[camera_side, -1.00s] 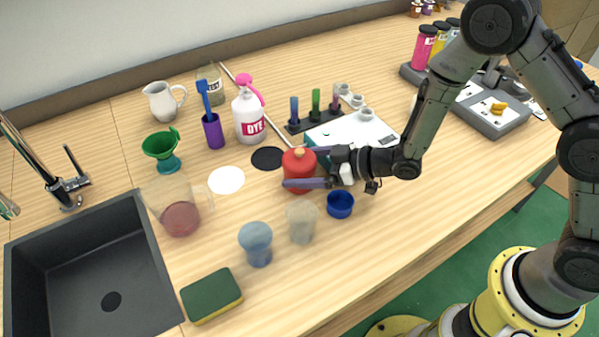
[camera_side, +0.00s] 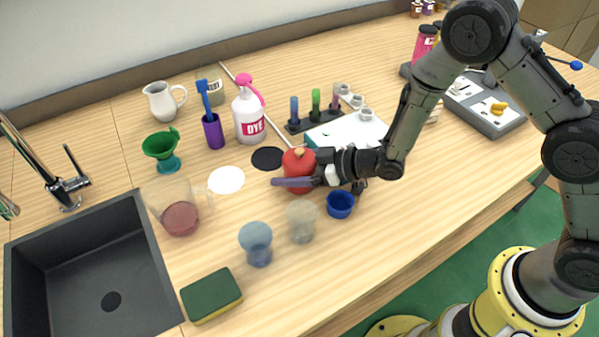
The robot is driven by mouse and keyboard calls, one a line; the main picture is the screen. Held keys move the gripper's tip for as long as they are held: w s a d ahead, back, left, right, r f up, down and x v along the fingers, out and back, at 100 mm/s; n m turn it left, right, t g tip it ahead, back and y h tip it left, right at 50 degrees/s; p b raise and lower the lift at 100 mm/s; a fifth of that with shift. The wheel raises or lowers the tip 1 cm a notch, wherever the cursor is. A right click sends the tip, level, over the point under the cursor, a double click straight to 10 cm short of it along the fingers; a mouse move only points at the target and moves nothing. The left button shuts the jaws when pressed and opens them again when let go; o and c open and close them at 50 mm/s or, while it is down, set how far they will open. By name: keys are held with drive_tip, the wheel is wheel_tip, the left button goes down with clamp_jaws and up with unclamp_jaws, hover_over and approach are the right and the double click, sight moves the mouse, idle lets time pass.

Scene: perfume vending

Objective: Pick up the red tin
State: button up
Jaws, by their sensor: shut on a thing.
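The red tin (camera_side: 298,162) stands upright near the middle of the wooden table, with a small orange knob on top. My gripper (camera_side: 298,180) comes in low from the right and is shut on the red tin. One dark purple finger crosses the front of the tin and hides part of its lower body. The other finger is mostly hidden behind the tin. I cannot tell any gap between the tin and the table.
A small blue cup (camera_side: 340,204) and a cloudy cup (camera_side: 302,221) stand just in front of the tin. A black disc (camera_side: 268,158) and a white dye bottle (camera_side: 249,118) are behind left. A test-tube rack (camera_side: 315,124) is behind. The sink (camera_side: 85,270) is at left.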

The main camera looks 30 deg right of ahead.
clamp_jaws()
drive_tip(key=shift+r, duration=0.15)
